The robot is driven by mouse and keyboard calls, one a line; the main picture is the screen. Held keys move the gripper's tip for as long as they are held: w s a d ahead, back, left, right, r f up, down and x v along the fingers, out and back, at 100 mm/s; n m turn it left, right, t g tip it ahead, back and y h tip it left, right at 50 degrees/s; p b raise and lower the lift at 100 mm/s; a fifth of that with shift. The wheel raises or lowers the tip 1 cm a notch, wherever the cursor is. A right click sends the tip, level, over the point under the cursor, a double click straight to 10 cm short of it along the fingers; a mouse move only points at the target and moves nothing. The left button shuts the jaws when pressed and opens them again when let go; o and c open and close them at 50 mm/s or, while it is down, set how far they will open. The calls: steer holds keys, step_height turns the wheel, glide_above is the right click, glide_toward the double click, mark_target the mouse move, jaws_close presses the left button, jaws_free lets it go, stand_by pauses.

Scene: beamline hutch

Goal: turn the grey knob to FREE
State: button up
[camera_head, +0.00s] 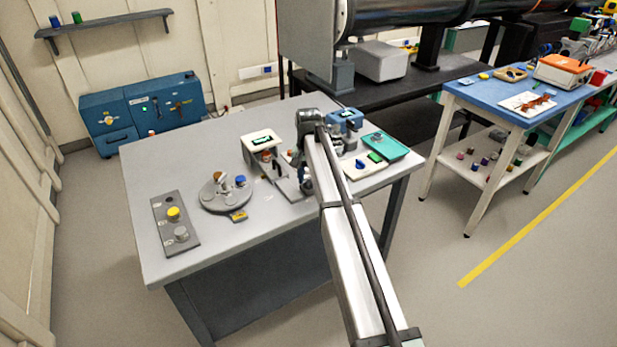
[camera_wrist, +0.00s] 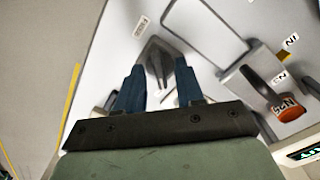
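In the wrist view the grey knob (camera_wrist: 160,52) is a pointed grey piece on a pale plate. A small tag that seems to read FREE (camera_wrist: 142,26) lies just beyond it, up and left. My gripper (camera_wrist: 161,76) is open, with its two blue fingers apart and the knob showing in the gap between and ahead of them. I cannot tell whether either finger touches it. In the head view my gripper (camera_head: 306,186) is low over the grey bench, and my arm hides the knob there.
An orange-capped part marked N25 (camera_wrist: 289,110) stands right of my fingers, near an IN tag (camera_wrist: 291,41). On the bench (camera_head: 180,160) are a round plate (camera_head: 212,203), a panel with a yellow knob (camera_head: 173,214) and a teal tray (camera_head: 384,146). The bench's back left is clear.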

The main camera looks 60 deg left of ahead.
jaws_close()
steer(key=shift+n, duration=0.3)
steer(key=n, duration=1.3)
steer(key=shift+n, duration=2.1)
jaws_free()
